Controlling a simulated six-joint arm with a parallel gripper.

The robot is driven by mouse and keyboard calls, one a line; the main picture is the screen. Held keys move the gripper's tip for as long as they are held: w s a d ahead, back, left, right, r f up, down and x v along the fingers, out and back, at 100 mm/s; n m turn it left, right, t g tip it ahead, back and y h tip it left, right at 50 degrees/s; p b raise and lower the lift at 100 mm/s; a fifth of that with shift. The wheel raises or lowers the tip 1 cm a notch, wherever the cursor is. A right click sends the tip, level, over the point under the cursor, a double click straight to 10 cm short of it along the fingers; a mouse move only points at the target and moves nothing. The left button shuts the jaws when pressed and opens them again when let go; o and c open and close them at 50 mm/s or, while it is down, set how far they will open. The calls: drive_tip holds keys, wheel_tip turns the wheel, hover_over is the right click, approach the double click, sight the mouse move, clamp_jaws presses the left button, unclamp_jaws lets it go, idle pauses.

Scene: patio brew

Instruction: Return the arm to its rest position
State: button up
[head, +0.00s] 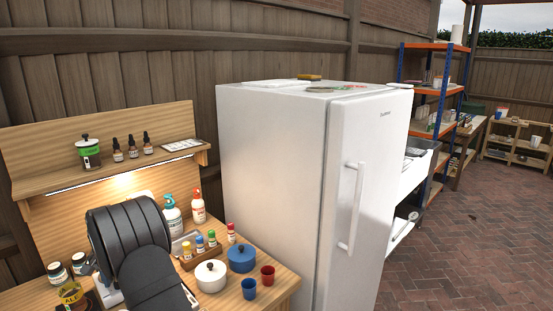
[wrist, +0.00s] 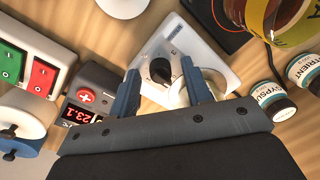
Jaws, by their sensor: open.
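My gripper (wrist: 160,68) shows in the wrist view with its two blue-grey fingers spread apart. Nothing is held between them. Beyond the fingers is a light grey device (wrist: 203,52) with a black knob (wrist: 160,69) on the wooden bench. A white rounded part shows beside the right finger; I cannot tell whether it touches. In the head view my black arm reaches over the left part of the bench (head: 262,292) and hides what is behind it. The fingers cannot be made out there.
In the wrist view, a red-display controller (wrist: 82,114) and a switch box (wrist: 38,70) stand left; labelled jars (wrist: 268,98) stand right. In the head view, blue (head: 241,259) and white (head: 210,277) pots and cups stand right of my arm, beside a white fridge (head: 270,170).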

drive_tip(key=shift+m, duration=0.4)
drive_tip(key=shift+o, duration=0.4)
drive_tip(key=o, duration=1.1)
drive_tip(key=shift+r, duration=0.1)
drive_tip(key=d+r+n, duration=0.1)
drive_tip(key=d+r, duration=0.2)
drive_tip(key=s+d+r+n, duration=0.1)
drive_tip(key=d+r, duration=0.1)
drive_tip(key=r, duration=0.2)
drive_tip(key=d+r+n, duration=0.2)
drive_tip(key=d+r, duration=0.1)
drive_tip(key=shift+s+d+r+t+h, duration=0.15)
drive_tip(key=shift+s+d+t+h, duration=0.2)
drive_tip(key=shift+t+h, duration=0.05)
drive_tip(key=s+d+r+n, duration=0.35)
drive_tip(key=d+r, duration=0.25)
drive_tip(key=d, duration=0.2)
drive_tip(key=shift+h, duration=0.4)
drive_tip(key=f, duration=0.3)
drive_tip(key=w+f, duration=0.1)
drive_tip(key=f, duration=0.5)
drive_tip(key=shift+w+d+f, duration=0.2)
drive_tip(key=shift+d+f, duration=0.05)
drive_tip(key=shift+d, duration=0.05)
drive_tip(key=r, duration=0.6)
drive_tip(key=s+a+r, duration=0.1)
drive_tip(key=r, duration=0.3)
